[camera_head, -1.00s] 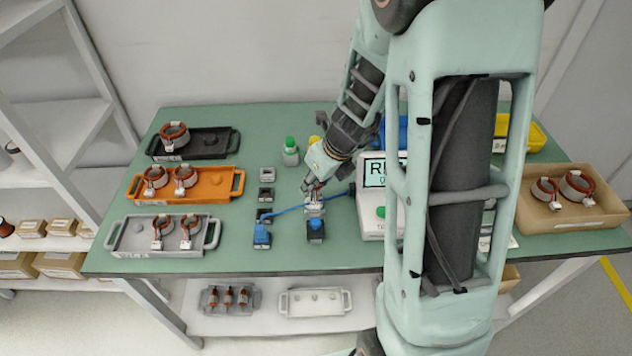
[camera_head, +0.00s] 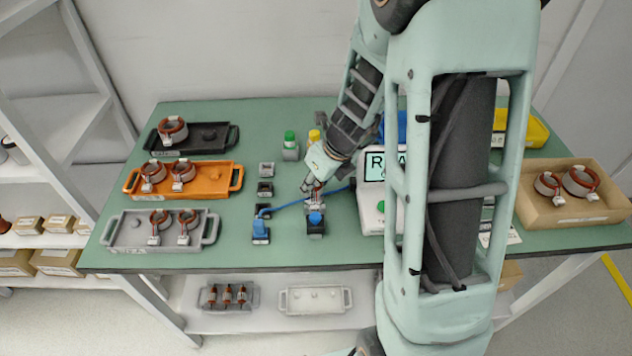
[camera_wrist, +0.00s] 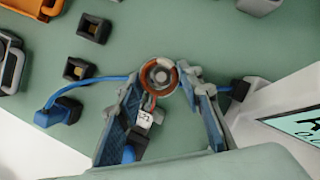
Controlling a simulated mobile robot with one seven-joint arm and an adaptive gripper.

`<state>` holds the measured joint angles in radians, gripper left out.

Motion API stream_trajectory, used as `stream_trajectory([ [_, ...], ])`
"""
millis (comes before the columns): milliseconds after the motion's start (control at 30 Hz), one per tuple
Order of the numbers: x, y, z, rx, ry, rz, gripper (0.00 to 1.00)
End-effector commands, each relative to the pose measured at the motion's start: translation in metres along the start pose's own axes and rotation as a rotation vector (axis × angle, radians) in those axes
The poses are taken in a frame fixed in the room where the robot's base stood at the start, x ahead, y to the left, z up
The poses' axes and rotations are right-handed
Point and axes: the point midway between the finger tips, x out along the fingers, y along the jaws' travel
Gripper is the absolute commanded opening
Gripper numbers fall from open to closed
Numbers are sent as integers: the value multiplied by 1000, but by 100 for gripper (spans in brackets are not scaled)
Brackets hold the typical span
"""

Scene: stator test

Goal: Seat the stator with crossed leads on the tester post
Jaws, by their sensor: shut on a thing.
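A stator (camera_wrist: 158,76), a grey ring with copper-coloured windings, sits between the fingertips of my gripper (camera_wrist: 161,78) in the wrist view. My gripper is shut on it. Its red leads run down to a white connector (camera_wrist: 144,118); I cannot tell whether they cross. In the head view my gripper (camera_head: 313,188) is low over the table, just behind a blue-topped fixture (camera_head: 315,219). The tester (camera_head: 372,207) with a lit screen is to its right, partly behind my arm. The post is not visible, and I cannot tell whether the stator touches it.
A grey tray (camera_head: 112,235), an orange tray (camera_head: 208,181) and a black tray (camera_head: 220,133) with stators are at left. A cardboard box (camera_head: 570,213) with two stators is at right. A blue cable (camera_head: 290,207) crosses beside my gripper. Small dark holders (camera_head: 265,188) stand left of it.

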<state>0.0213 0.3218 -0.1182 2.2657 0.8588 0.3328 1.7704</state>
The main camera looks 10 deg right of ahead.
Motion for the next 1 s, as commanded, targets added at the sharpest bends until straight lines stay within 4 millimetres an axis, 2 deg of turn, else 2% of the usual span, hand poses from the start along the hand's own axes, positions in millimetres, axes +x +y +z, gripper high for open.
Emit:
stream_trajectory([
  [767,6,0,-2,-1,0,0,6],
  [800,6,0,-2,-1,0,0,38],
  [933,6,0,-2,-1,0,0,53],
  [1000,6,0,-2,-1,0,0,54],
])
